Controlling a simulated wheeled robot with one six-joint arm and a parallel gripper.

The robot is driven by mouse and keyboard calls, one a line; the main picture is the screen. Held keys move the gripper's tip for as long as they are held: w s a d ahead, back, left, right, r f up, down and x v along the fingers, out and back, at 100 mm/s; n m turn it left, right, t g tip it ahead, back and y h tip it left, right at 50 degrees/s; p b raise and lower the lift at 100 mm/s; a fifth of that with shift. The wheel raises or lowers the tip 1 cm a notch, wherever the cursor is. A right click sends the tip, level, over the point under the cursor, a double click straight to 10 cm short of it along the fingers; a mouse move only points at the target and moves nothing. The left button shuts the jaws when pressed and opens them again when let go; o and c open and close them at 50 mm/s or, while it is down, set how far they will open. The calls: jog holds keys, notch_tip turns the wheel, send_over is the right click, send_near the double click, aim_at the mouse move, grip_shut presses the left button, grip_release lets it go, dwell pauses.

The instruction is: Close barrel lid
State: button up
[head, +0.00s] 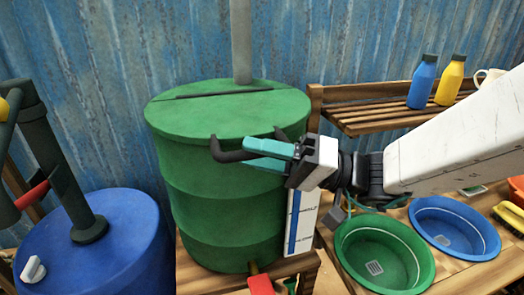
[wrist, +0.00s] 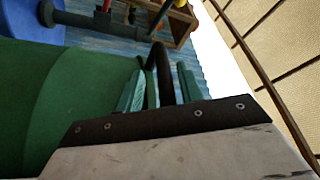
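The green barrel (head: 219,210) stands upright in the middle of the head view; its curved side also fills the left of the wrist view (wrist: 50,110). Its green lid (head: 235,117) lies flat or nearly flat on top, and I see no clear gap at the rim. A dark seam crosses the back of the top. A dark curved handle (head: 228,155) sticks out at the barrel's front; it also shows in the wrist view (wrist: 161,62). My gripper (head: 262,155) is at this handle, its teal fingers close on either side of it. The fingers hide part of the handle.
A blue barrel (head: 130,240) with a dark pump (head: 55,165) stands at the left. Green (head: 352,250) and blue (head: 448,215) basins sit on the right bench below my arm. A wooden shelf (head: 365,118) holds blue and yellow bottles. A grey pipe (head: 241,40) rises behind the lid.

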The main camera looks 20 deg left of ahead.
jog(key=shift+w+d+r, duration=0.1)
jog(key=shift+d, duration=0.05)
jog(key=v, duration=0.7)
jog(key=shift+d, duration=0.3)
jog(key=shift+w, duration=0.1)
jog(key=s+d+f+m+h, duration=0.5)
jog(key=s+d+f+h, duration=0.4)
jog(key=d+h, duration=0.15)
jog(key=d+r+m+t+h, duration=0.1)
jog(key=d+t+h, duration=0.1)
jog(key=d, duration=0.6)
jog(key=s+d+r+m+t+h, duration=0.1)
jog(key=d+m+t+h, duration=0.1)
jog(key=d, duration=0.7)
jog(key=d+m+t+h, duration=0.2)
jog(key=d+t+h, duration=0.2)
jog(key=d, duration=0.5)
jog(key=shift+r+t, duration=0.4)
jog(key=shift+t, duration=0.2)
